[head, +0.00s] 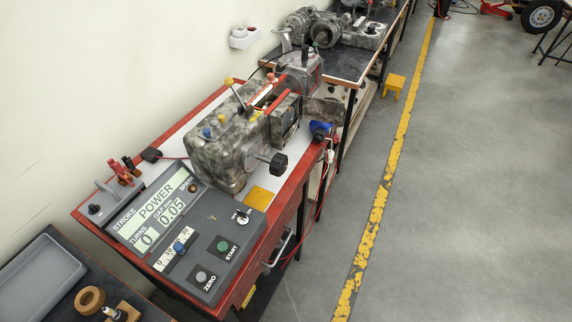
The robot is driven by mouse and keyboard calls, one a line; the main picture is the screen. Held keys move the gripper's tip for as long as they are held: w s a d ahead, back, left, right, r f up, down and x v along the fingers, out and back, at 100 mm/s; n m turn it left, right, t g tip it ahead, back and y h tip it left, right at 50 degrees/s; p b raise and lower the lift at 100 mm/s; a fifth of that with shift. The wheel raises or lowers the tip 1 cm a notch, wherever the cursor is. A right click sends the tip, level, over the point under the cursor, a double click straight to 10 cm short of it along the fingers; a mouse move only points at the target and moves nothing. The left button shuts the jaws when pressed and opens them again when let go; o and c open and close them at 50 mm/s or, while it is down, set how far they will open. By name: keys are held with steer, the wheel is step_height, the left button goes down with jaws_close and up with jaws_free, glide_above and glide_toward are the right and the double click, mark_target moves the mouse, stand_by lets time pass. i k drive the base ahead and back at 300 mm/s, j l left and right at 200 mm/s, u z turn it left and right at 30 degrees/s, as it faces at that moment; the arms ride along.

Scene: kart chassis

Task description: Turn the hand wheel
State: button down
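A black lobed knob (278,164), which looks like the hand wheel, sits on the end of a short metal shaft. The shaft sticks out from the front of a worn grey machine (222,150) on a red-edged bench. A console (187,238) stands on the near part of the bench. Its display reads TURNS 0, GAP 0.05 and POWER. My gripper is not in view, and nothing touches the knob.
A yellow pad (259,197) lies below the knob. A dark bench (346,62) with machinery stands behind. A grey tray (36,275) is at the lower left. A yellow stool (394,83) stands on the floor. The grey floor to the right is mostly clear.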

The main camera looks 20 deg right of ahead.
mark_target(278, 163)
steer(key=i, duration=0.35)
steer(key=i+l+u, duration=0.1)
steer(key=l, duration=0.2)
steer(key=i+l+u, duration=0.1)
steer(key=i+l, duration=0.15)
steer(key=i+l+u, duration=0.1)
steer(key=l, duration=0.25)
steer(key=i+l+u, duration=0.15)
steer(key=l, duration=0.15)
steer(key=u, duration=0.25)
